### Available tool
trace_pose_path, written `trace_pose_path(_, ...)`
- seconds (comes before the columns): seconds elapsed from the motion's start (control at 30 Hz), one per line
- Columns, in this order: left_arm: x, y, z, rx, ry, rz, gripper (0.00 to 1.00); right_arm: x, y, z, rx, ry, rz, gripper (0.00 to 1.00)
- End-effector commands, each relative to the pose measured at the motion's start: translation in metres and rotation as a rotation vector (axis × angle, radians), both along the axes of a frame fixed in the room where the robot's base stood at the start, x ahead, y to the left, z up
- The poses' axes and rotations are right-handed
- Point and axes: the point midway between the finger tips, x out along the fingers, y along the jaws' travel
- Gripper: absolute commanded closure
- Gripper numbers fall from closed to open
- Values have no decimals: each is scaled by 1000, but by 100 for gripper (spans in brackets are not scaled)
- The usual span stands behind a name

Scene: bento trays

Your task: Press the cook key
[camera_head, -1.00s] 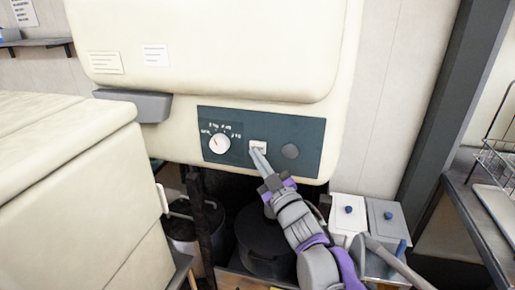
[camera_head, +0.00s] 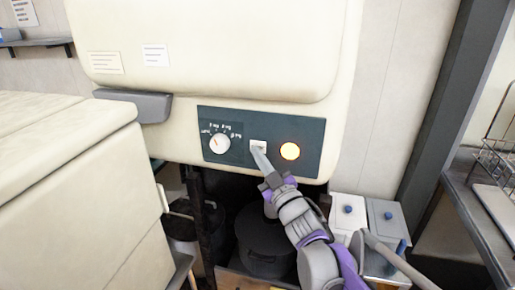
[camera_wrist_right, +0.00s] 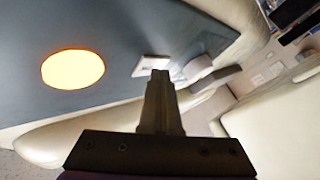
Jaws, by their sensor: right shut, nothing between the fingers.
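The cook key (camera_head: 258,146) is a small pale square on the dark blue-grey panel (camera_head: 240,125) of a cream cooker. It also shows in the right wrist view (camera_wrist_right: 150,64). My right gripper (camera_head: 255,151) is shut and empty, with its tips at the key's lower edge; I cannot tell whether they touch it. In the right wrist view the shut fingers (camera_wrist_right: 160,76) point at the key. A round lamp (camera_head: 290,151) right of the key glows yellow-orange, also in the wrist view (camera_wrist_right: 72,69). A white dial (camera_head: 220,143) sits left of the key. My left gripper is not in view.
A cream cabinet (camera_head: 70,180) fills the left side. A dark pot (camera_head: 265,240) stands below the cooker. Two lidded containers, one white (camera_head: 347,213) and one grey (camera_head: 385,216), stand at lower right. A dark post (camera_head: 440,90) rises at right.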

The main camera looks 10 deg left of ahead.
Motion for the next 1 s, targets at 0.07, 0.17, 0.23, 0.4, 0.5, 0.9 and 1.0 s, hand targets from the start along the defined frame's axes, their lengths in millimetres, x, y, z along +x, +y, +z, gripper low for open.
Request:
trace_pose_path(0.07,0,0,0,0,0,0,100,0,0,0,0,1,0,100)
trace_pose_path(0.17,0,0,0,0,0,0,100,0,0,0,0,1,-1,100)
trace_pose_path(0.23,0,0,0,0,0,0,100,0,0,0,0,1,-1,100)
trace_pose_path(0.4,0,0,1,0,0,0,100,-6,0,0,0,1,0,100)
trace_pose_path(0.5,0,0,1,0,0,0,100,-11,0,0,0,1,0,100)
trace_pose_path(0.9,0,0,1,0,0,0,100,-17,1,0,0,1,0,100)
trace_pose_path(1.0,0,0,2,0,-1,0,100,-21,1,0,0,0,0,100)
